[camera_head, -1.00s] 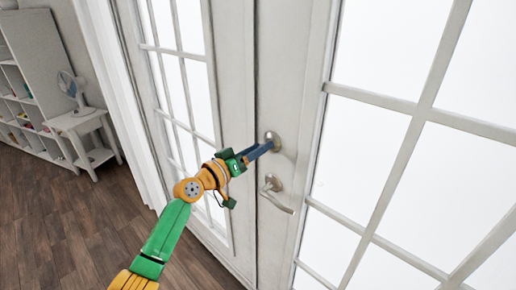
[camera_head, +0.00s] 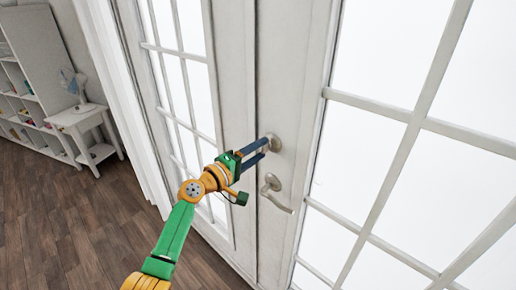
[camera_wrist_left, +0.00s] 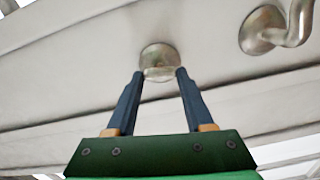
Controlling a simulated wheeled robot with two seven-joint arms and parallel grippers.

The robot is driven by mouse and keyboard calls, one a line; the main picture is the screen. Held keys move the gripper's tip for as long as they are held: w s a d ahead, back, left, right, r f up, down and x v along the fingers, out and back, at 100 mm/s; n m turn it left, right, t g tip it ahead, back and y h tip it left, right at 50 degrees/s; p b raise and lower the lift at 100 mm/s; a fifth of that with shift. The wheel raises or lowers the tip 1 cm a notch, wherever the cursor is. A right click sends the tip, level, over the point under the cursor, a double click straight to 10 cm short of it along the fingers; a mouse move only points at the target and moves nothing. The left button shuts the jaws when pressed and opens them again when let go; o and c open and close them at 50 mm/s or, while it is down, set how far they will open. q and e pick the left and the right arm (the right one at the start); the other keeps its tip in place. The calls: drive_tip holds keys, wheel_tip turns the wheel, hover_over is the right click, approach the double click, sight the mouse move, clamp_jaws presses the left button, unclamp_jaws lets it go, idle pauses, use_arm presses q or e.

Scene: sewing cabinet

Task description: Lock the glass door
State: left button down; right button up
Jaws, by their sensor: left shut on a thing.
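The white glass door (camera_head: 300,120) stands closed against the panel to its left, as far as I can see. Its round metal lock (camera_head: 274,142) sits above the lever handle (camera_head: 272,190). My left gripper (camera_head: 267,145) is at the lock, with its two blue fingers reaching to it. In the left wrist view, the fingertips (camera_wrist_left: 160,73) are on either side of the small turn piece of the lock (camera_wrist_left: 158,54), shut on it. The turn piece is partly hidden. My right gripper is not in view.
The lever handle also shows at the top right of the left wrist view (camera_wrist_left: 265,28), clear of the fingers. A small white table (camera_head: 85,125) with a fan (camera_head: 72,83) and a shelf (camera_head: 30,80) stand at the far left. The wooden floor (camera_head: 70,220) is clear.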

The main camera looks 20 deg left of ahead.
use_arm(q)
drive_tip(key=shift+n, duration=1)
drive_tip(key=shift+p, duration=0.3)
drive_tip(key=shift+c, duration=1.4)
unclamp_jaws()
drive_tip(key=v, duration=0.7)
drive_tip(key=shift+b, duration=0.35)
